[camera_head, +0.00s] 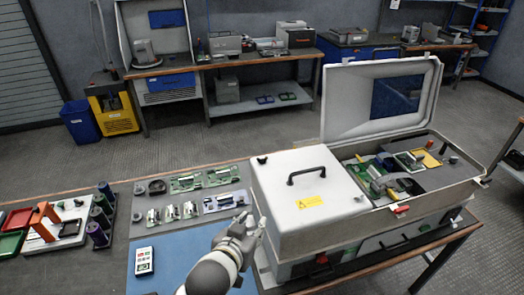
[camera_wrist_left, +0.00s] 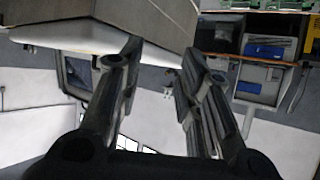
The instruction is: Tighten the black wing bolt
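A small black wing bolt (camera_head: 262,160) stands at the back left corner of the white lid (camera_head: 290,212) of the large case. My left gripper (camera_head: 252,222) is beside the case's left front side, apart from the back-corner bolt. In the left wrist view my left gripper's fingers (camera_wrist_left: 155,85) are spread with nothing between them, and a pale case-like body (camera_wrist_left: 150,18) fills the upper left. My right gripper is not in view.
The case's right part is open, with circuit boards inside and a raised cover (camera_head: 345,105) behind. A black handle (camera_head: 306,174) rises from the white lid. Circuit boards (camera_head: 205,178), a multimeter (camera_head: 145,260) and a blue mat (camera_head: 180,262) lie on the table to the left.

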